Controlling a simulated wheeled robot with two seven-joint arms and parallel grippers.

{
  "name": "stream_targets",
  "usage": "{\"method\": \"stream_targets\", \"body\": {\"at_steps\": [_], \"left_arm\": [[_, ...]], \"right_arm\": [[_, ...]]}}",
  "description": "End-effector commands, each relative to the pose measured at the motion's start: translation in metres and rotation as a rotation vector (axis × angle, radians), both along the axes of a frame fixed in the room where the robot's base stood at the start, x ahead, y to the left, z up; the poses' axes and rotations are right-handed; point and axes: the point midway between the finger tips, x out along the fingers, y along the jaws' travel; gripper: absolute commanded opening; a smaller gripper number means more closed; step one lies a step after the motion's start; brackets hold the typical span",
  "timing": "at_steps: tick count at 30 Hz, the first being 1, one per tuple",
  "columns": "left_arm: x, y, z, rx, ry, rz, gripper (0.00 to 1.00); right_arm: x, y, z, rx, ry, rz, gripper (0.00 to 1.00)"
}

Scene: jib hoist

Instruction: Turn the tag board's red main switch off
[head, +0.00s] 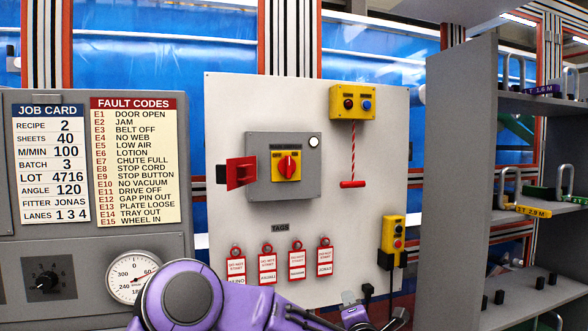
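The tag board (350,230) is a pale upright panel in the middle of the head view. A grey switch box (305,188) is mounted on it. The red main switch (287,166) is a knob on a yellow plate on this box. Its handle looks roughly upright; the small labels above it are too small to read surely. A red flap (241,173) sticks out at the box's left side. My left gripper (375,311) is low at the bottom edge, well below the switch and apart from it, partly cut off. Its opening cannot be made out. My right gripper is not in view.
Several red-and-white tags (296,263) hang below the box. A yellow two-button box (352,102) has a red pull handle (352,184) hanging under it. A yellow pendant (393,235) sits at right. A grey shelf (455,180) stands right; a panel with cards (135,160) stands left.

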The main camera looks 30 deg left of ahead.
Motion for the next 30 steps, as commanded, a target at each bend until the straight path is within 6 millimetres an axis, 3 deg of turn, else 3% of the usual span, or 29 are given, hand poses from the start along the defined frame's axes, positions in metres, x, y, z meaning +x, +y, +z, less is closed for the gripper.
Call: {"method": "stream_targets", "body": {"at_steps": [1, 3, 6, 9, 12, 14, 24, 30], "left_arm": [[0.007, 0.014, 0.078, -0.147, -0.173, 0.076, 0.39], [0.001, 0.033, 0.168, -0.352, -0.385, 0.161, 0.39], [-0.023, 0.062, 0.264, -0.606, -0.623, 0.245, 0.39], [-0.046, 0.082, 0.319, -0.780, -0.769, 0.291, 0.39], [-0.057, 0.093, 0.343, -0.862, -0.834, 0.310, 0.39], [-0.056, 0.098, 0.348, -0.876, -0.842, 0.314, 0.39], [-0.009, 0.152, 0.351, -0.872, -0.839, 0.316, 0.39], [0.007, 0.170, 0.347, -0.868, -0.839, 0.311, 0.39]], "right_arm": [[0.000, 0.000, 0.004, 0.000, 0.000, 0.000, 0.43], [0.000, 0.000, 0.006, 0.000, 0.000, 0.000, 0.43], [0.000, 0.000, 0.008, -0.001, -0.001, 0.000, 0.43], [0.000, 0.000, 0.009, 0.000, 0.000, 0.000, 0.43], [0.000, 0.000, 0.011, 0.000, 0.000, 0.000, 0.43], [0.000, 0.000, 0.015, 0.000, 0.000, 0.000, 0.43], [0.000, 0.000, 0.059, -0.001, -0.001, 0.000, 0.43], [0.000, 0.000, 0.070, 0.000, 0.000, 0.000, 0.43]]}}
